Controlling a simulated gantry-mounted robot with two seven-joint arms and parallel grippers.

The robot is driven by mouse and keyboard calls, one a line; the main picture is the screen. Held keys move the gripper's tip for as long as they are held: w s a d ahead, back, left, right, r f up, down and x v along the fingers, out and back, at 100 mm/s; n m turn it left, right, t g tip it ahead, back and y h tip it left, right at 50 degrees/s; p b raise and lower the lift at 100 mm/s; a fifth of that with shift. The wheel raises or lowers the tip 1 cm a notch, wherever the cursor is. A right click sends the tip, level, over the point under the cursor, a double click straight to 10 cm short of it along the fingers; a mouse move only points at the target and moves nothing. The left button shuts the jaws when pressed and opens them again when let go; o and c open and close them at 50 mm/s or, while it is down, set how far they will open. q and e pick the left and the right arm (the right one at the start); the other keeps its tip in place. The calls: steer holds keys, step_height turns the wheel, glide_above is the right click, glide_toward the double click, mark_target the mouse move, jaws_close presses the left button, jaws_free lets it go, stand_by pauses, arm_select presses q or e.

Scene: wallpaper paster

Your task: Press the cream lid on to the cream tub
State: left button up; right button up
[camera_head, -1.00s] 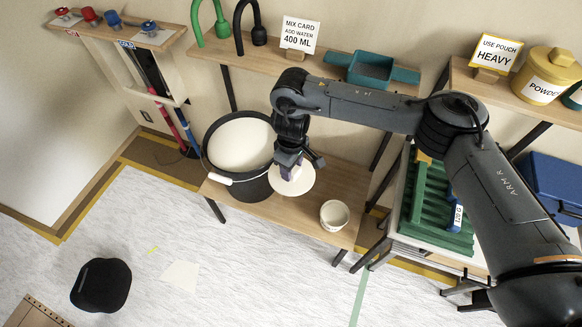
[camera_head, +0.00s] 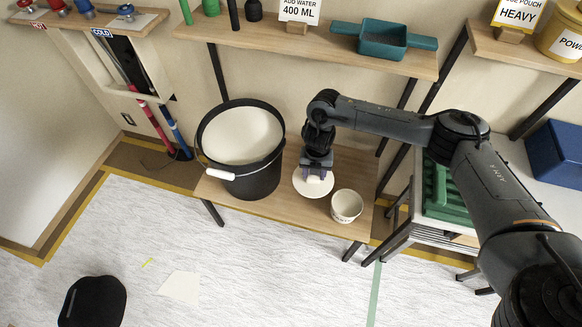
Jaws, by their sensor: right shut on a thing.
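The round cream lid (camera_head: 309,191) is in my right gripper (camera_head: 317,170), which is shut on it from above. The lid is roughly level, just above or at the wooden bench top; I cannot tell whether it touches. The gripper hides its back part. The open cream tub (camera_head: 347,207) stands upright on the bench to the right of and a little in front of the lid, apart from it. Print shows on its front. My left gripper is not in view.
A large black bucket (camera_head: 260,186) with pale contents stands on the bench (camera_head: 283,214) left of the lid. A green ridged thing (camera_head: 442,195) lies right of the bench.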

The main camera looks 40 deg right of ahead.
steer(key=s+d+f+n+b, duration=0.3)
steer(key=s+d+f+b, duration=0.3)
steer(key=s+d+f, duration=0.3)
steer(key=d+f, duration=0.2)
steer(key=d, duration=0.1)
steer(key=shift+d+f, duration=0.2)
steer(key=shift+w+r, duration=0.1)
step_height(320, 180, down, 6)
steer(key=b, duration=0.3)
stand_by(0.3)
stand_by(0.8)
